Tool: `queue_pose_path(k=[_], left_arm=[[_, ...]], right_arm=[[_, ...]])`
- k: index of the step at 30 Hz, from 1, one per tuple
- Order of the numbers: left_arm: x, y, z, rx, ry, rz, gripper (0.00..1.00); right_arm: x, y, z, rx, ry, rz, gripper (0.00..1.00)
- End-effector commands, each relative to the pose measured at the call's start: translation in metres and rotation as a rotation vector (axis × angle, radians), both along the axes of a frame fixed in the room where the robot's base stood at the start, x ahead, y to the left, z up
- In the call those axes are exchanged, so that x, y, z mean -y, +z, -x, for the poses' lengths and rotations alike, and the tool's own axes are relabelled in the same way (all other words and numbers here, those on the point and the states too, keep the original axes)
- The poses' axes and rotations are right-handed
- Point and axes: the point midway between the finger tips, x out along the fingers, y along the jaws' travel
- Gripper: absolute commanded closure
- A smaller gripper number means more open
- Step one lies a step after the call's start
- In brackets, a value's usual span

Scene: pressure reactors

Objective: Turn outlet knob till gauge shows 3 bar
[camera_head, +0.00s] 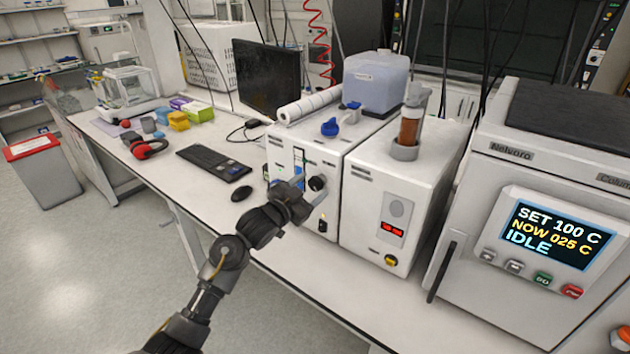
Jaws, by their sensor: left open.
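A white box-shaped unit (331,164) stands on the bench, with a black round knob (317,183) on its front. A narrow upright window (299,163) sits left of the knob. I cannot read any gauge value in bar here. My left gripper (306,196) is open at the front of this unit, right by the black knob. I cannot tell whether the fingers touch the knob or stand around it. The gripper hides part of the front panel. My right gripper is not in view.
A second white unit with a red display (392,229) stands to the right, then a large oven with a screen (548,234) reading IDLE. A mouse (241,193), keyboard (214,162) and monitor (269,82) are at the left. Bare bench lies in front of the units.

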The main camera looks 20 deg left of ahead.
Motion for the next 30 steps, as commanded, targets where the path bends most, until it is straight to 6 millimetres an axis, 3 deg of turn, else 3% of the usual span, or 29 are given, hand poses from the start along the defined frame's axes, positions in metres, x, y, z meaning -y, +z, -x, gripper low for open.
queue_pose_path(k=[6, 17, 27, 30], left_arm=[[0.008, 0.001, -0.021, 0.000, 0.000, 0.001, 0.39], [0.010, 0.000, -0.024, 0.001, 0.000, 0.000, 0.40], [0.009, -0.001, -0.024, 0.000, 0.000, 0.000, 0.83], [0.009, 0.002, -0.024, -0.012, 0.000, 0.028, 0.83]], right_arm=[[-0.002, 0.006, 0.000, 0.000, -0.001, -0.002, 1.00], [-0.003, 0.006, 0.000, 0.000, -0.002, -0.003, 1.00], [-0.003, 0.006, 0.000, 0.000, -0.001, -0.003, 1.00], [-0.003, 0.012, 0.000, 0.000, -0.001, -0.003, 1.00]])
